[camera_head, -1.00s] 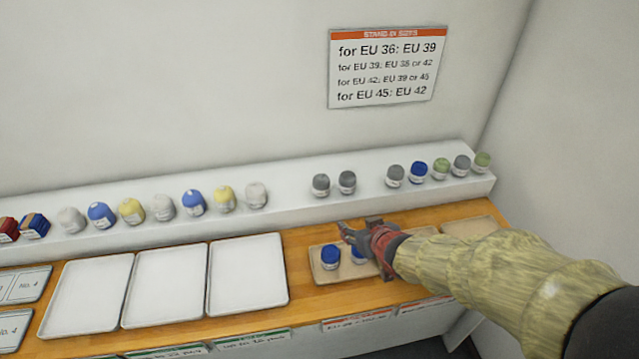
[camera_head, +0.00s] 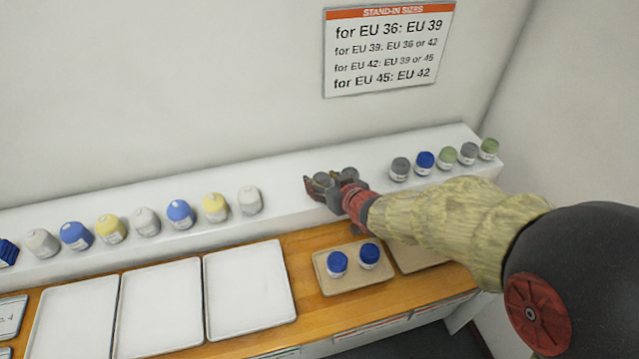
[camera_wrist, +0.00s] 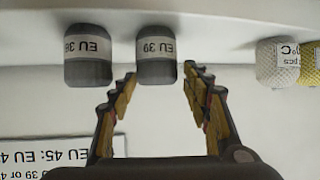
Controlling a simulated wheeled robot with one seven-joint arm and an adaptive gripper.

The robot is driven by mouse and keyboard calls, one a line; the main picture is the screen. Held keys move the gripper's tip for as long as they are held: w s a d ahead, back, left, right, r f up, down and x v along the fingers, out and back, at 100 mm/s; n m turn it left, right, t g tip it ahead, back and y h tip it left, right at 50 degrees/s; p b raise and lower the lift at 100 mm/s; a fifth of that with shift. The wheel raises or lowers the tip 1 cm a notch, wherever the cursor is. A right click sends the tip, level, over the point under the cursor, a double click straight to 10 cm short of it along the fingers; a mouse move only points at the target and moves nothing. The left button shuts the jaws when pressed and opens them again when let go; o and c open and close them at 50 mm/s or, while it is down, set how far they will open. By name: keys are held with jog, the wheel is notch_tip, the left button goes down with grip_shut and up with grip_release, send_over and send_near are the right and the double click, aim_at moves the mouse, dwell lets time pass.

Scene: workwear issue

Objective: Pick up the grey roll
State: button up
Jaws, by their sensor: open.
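Two grey rolls stand side by side on the white ledge. The left grey roll (camera_head: 323,178) is partly hidden by my gripper (camera_head: 326,185) in the head view. In the wrist view this roll (camera_wrist: 157,72) has a white label reading EU 39, upside down. The other grey roll (camera_head: 349,173) stands just right of it, and the wrist view shows it (camera_wrist: 88,70) left of my fingers. My gripper (camera_wrist: 158,76) is open and empty. Its fingertips lie either side of the EU 39 roll's near end; contact cannot be told.
White and yellow rolls stand left along the ledge (camera_head: 280,190); grey, blue and green rolls stand right. Below, a tan tray (camera_head: 322,281) holds two blue rolls, beside white trays (camera_head: 287,308). A size sign (camera_head: 388,50) hangs on the wall behind.

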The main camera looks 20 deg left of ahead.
aim_at(315, 176)
jog(key=b+x, duration=0.1)
jog(key=x, duration=0.1)
jog(key=b+x, duration=0.1)
jog(key=x, duration=0.2)
jog(key=shift+w+f, duration=0.2)
jog(key=shift+f, duration=0.15)
jog(key=shift+w+a+f, duration=0.1)
jog(key=shift+w+a, duration=0.1)
jog(key=shift+w, duration=0.1)
jog(key=shift+c, duration=1)
jog(key=c, duration=0.7)
jog(key=shift+c, duration=1)
